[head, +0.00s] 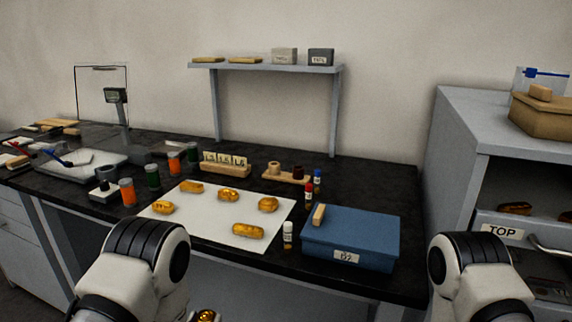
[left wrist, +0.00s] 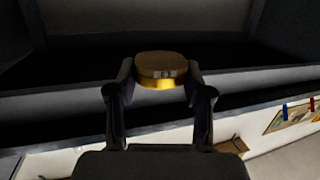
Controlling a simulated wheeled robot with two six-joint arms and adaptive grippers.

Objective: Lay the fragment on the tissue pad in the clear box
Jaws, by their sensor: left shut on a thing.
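My left gripper (left wrist: 160,78) is shut on a gilt fragment (left wrist: 162,83) in the left wrist view. The piece has a rounded tan face, a small marked label and a shiny gold lower part. In the head view a bit of shiny gold (head: 207,315) shows at the bottom edge beside my left arm, and most of that gripper is cut off. A clear-sided box with a blue strip (head: 541,73) stands on the cabinet at the far right; I cannot tell whether it is the task's box. No tissue pad can be made out. My right gripper is out of view.
Several gold pieces (head: 248,231) lie on a white sheet (head: 196,225) on the black bench. A blue lidded box (head: 350,240) and a small white bottle (head: 288,233) stand to its right. Coloured jars line its back left. A grey cabinet (head: 460,130) stands at right.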

